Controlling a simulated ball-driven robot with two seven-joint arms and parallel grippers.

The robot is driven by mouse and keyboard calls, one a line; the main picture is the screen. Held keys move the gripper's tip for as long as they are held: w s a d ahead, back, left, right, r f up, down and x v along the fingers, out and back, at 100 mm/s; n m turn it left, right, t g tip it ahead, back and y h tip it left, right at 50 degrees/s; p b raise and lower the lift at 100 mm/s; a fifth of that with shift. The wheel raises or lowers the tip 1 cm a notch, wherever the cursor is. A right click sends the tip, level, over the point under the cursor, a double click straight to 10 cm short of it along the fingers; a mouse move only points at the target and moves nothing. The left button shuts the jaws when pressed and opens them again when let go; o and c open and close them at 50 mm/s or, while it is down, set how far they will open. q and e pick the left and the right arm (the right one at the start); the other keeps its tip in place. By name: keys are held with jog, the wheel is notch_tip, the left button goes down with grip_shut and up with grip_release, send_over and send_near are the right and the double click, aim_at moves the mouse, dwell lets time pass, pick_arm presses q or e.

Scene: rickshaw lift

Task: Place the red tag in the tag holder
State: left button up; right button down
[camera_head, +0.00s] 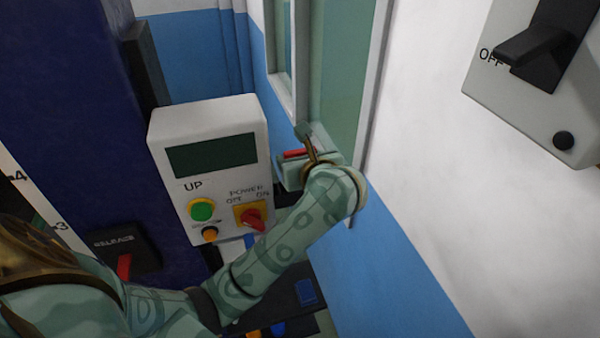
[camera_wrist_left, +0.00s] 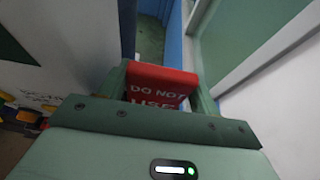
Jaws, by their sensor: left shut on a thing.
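My left gripper (camera_head: 296,155) is shut on the red tag (camera_head: 294,153), just right of the control box in the head view. In the left wrist view the red tag (camera_wrist_left: 160,82) sits between the fingers (camera_wrist_left: 160,90), with the white words "DO NOT USE" partly hidden by the gripper body. The tag is held in the air, clear of the box. I cannot make out a tag holder in either view. My right gripper is not in view.
The control box (camera_head: 215,119) has a dark screen, a green button and a red-yellow power switch (camera_head: 251,217). A grey switch box (camera_head: 534,100) marked OFF is on the white wall at upper right. A window frame (camera_head: 375,70) stands behind my gripper. A red release lever (camera_head: 124,266) is at lower left.

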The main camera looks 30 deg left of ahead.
pick_arm(q)
notch_tip(320, 180, down, 4)
jog(key=shift+r, duration=0.1)
jog(key=shift+f, duration=0.35)
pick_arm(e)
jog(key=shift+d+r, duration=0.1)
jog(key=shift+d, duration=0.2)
pick_arm(q)
jog(key=shift+f, duration=0.1)
jog(key=o, duration=1)
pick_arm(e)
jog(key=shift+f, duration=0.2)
